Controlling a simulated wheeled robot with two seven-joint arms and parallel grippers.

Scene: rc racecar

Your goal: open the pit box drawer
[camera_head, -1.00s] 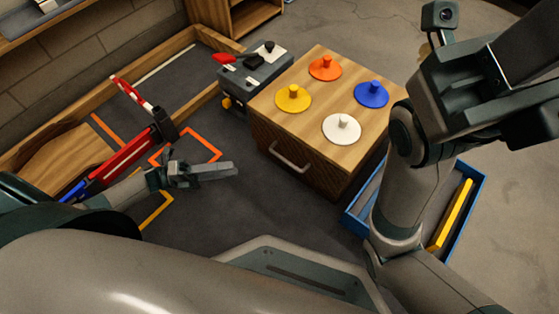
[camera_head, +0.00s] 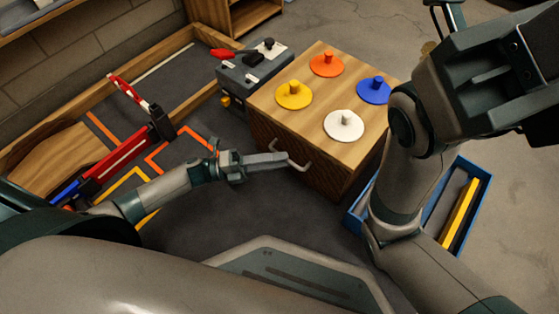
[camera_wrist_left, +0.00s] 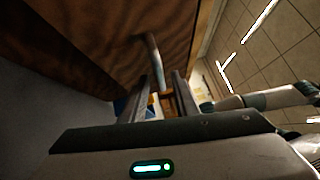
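The pit box (camera_head: 330,110) is a wooden cabinet with a dark front and a light grey bar handle (camera_head: 300,163) on its drawer. The drawer looks shut. My left gripper (camera_head: 284,159) reaches in from the left, with its fingertips at the handle. In the left wrist view, the handle (camera_wrist_left: 153,58) runs down between the two separated fingers of my left gripper (camera_wrist_left: 162,85). The gripper looks open around the handle, and I cannot tell whether a finger touches it. My right arm is on the right; its fingers are not visible.
Orange, yellow, blue and white knobbed discs stand on the pit box top. A grey device (camera_head: 250,75) stands against its left side. A blue tray (camera_head: 487,190) with a yellow bar (camera_head: 459,215) lies at right. A red-and-white barrier (camera_head: 130,95) stands at left.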

